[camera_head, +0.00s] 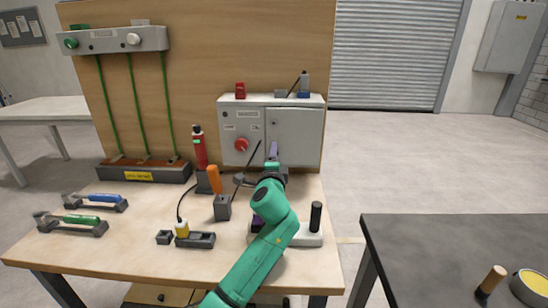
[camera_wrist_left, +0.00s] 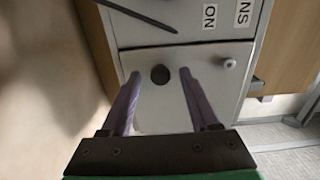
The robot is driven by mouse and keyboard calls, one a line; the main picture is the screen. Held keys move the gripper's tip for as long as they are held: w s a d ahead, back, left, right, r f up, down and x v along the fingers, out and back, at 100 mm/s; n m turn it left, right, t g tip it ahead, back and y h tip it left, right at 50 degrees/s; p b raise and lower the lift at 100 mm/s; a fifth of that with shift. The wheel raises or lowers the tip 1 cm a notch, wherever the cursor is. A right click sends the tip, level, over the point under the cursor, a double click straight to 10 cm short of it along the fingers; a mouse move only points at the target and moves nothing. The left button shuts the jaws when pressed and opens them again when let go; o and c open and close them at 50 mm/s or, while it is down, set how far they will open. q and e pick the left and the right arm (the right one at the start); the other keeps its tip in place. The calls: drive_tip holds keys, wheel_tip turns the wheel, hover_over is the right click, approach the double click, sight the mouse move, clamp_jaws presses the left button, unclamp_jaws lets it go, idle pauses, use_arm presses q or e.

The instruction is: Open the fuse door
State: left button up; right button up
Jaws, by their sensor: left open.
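The fuse door (camera_head: 300,135) is the light grey right-hand panel of the wall cabinet (camera_head: 230,105), and it lies flat in the cabinet front, closed. My left gripper (camera_head: 273,148) is in front of the door's left part, with its purple fingers toward it. In the left wrist view, the fuse door (camera_wrist_left: 165,105) fills the middle. A dark round knob (camera_wrist_left: 160,74) on it shows between the tips of my open left gripper (camera_wrist_left: 160,73). A small light grey knob (camera_wrist_left: 229,63) is near the door's corner. I cannot tell whether the fingers touch the dark knob.
A red knob (camera_head: 241,144) is on the cabinet's left part. A red cylinder (camera_head: 199,148), an orange-handled tool (camera_head: 215,180) and a black upright handle (camera_head: 316,217) stand near my arm. A dark table (camera_head: 450,250) is at right.

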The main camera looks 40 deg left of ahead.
use_arm(q)
clamp_jaws()
idle(1.3)
